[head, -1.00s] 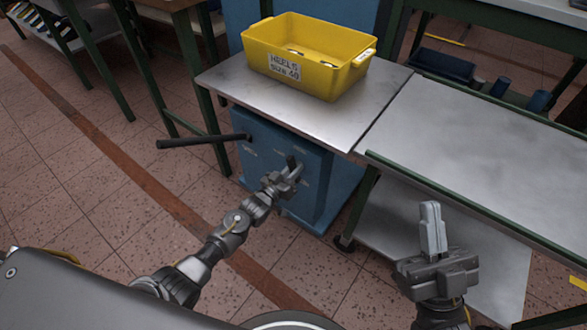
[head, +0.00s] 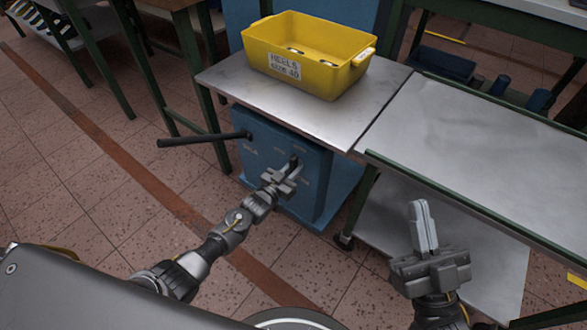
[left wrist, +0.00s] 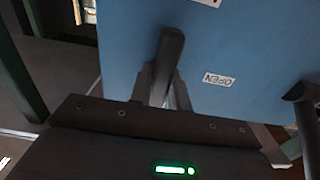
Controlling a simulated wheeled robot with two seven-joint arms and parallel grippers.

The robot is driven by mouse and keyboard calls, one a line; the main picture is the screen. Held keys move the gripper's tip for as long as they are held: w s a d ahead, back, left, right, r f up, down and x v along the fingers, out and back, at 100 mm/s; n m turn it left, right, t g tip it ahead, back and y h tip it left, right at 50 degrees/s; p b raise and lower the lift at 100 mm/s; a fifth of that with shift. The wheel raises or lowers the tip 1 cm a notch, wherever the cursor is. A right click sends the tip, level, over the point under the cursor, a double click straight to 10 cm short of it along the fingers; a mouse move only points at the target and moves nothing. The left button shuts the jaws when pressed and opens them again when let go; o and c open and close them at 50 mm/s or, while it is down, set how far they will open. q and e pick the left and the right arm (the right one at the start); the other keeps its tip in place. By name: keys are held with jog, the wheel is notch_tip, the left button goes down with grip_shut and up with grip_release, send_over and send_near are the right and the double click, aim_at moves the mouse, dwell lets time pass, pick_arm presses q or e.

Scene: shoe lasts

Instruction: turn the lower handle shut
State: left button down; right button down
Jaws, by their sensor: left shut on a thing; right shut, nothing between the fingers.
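The lower handle is a short dark lever on the front of the blue cabinet (head: 255,150); its dark end (head: 294,161) shows just above my left gripper (head: 287,174). In the left wrist view the handle (left wrist: 170,55) stands out between the two fingers (left wrist: 163,88), which are shut on it. A white OPEN label (left wrist: 218,79) is on the blue face beside it, upside down in that view. The fingers hide the handle's base in the head view. My right gripper (head: 423,225) is shut and empty, in front of the right bench.
A long black lever (head: 200,139) sticks out left from the cabinet, above my left arm. A yellow bin (head: 310,60) labelled HEELS stands on the metal top (head: 225,80). The right bench (head: 480,150) and its lower shelf (head: 400,225) are beside my right gripper.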

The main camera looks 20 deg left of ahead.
pick_arm(q)
jog(key=c, duration=1.3)
grip_release()
jog(key=shift+s+a, duration=0.15)
jog(key=shift+s, duration=0.2)
jog(key=shift+p+v, duration=1.45)
jog(key=shift+v, duration=3.6)
pick_arm(e)
jog(key=shift+w+a+f+g+h, duration=0.25)
jog(key=shift+f+g+h, duration=0.15)
jog(key=shift+f+g, duration=0.5)
jog(key=shift+w+a+f+g+h, duration=0.1)
jog(key=shift+a+f+g+h, duration=0.25)
jog(key=shift+f+g, duration=0.5)
jog(key=shift+w+a+f+g+h, duration=0.2)
jog(key=shift+f+g+h, duration=0.25)
jog(key=shift+f+g, duration=0.45)
pick_arm(q)
jog(key=shift+f, duration=0.1)
pick_arm(e)
jog(key=shift+f, duration=0.15)
